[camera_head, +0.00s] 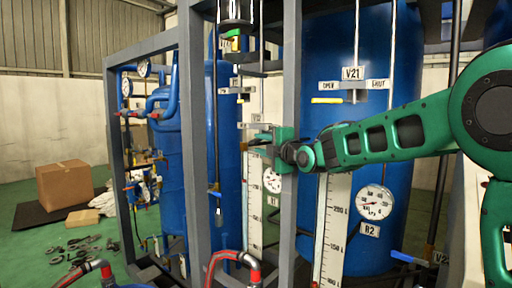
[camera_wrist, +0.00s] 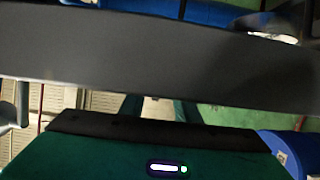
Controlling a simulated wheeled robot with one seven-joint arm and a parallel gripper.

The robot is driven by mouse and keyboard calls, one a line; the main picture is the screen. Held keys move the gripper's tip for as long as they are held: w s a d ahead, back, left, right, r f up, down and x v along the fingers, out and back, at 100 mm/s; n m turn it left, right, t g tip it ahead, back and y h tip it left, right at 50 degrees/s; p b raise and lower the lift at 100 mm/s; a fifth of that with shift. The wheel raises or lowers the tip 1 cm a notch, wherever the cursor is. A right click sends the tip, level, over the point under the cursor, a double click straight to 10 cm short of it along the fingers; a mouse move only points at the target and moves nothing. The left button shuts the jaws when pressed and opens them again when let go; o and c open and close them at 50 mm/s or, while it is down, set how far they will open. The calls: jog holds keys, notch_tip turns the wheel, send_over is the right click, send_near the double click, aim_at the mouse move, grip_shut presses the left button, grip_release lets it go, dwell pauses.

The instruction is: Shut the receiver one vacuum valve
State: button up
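My gripper (camera_head: 256,143) is beside the grey upright post, in front of the gap between the two blue tanks. In the wrist view two dark teal finger parts (camera_wrist: 158,110) show apart with a pale gap between them; their tips are hidden behind a grey bar. I see nothing held. The tank tagged R1 (camera_head: 272,201) is behind the post, left of the one tagged R2 (camera_head: 370,229). A small plate (camera_head: 237,90) on a rod shows above my gripper; its text is too small to read surely. Which part is receiver one's vacuum valve I cannot tell.
Grey frame posts (camera_head: 191,130) stand close to my gripper, and a grey bar (camera_wrist: 160,65) crosses the wrist view. A yellow valve handle (camera_head: 326,100) is left below the V21 tag (camera_head: 352,73). A cardboard box (camera_head: 65,184) stands on the floor at left.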

jog(key=v, duration=0.6)
jog(key=shift+d, duration=0.2)
jog(key=shift+s, duration=0.15)
